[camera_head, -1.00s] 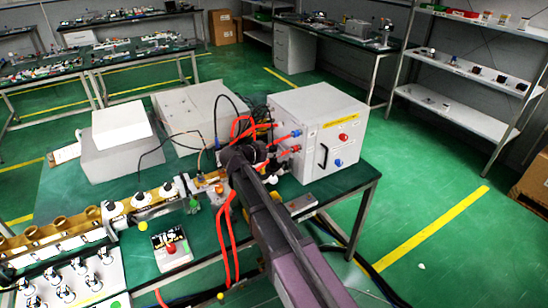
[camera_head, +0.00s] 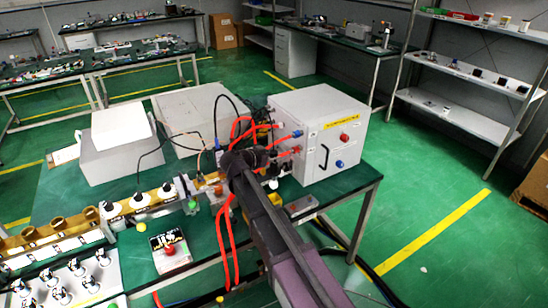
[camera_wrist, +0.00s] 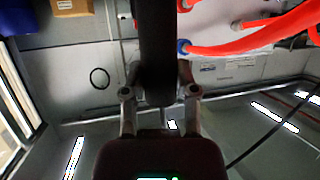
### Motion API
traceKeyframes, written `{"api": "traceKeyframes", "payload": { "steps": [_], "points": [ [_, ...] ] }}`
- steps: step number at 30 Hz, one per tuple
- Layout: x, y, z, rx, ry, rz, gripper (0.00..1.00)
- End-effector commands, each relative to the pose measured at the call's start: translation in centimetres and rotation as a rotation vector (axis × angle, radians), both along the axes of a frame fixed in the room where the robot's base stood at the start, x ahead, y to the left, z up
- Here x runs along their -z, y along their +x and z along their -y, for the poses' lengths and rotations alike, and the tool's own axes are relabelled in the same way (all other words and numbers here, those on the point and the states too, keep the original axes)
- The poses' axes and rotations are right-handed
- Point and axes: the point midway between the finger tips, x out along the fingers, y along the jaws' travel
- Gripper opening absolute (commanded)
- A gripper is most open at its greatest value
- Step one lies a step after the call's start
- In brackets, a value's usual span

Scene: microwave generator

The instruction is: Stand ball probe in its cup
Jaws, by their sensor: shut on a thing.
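My gripper (camera_head: 262,160) is above the back bench, in front of the grey box with red leads. In the wrist view my gripper (camera_wrist: 160,92) has its fingers closed on both sides of a thick dark shaft, which I take for the ball probe (camera_wrist: 158,45). The shaft runs up out of the wrist picture, and its ball end is not clearly visible. I cannot tell which cup belongs to the probe.
The grey generator box (camera_head: 305,120) stands right of my gripper, with red leads (camera_head: 228,245) hanging in front. Two pale boxes (camera_head: 118,145) stand behind the rail. A small panel with a red button (camera_head: 170,249) and a white rack (camera_head: 75,280) are near the front.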

Motion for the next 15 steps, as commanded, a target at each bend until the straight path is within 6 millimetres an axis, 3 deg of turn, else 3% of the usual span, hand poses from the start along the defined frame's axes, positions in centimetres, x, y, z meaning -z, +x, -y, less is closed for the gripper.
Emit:
{"api": "traceKeyframes", "payload": {
  "steps": [15],
  "points": [
    [3.2,0.0,0.1,0.001,0.0,0.0,0.0]
  ]
}}
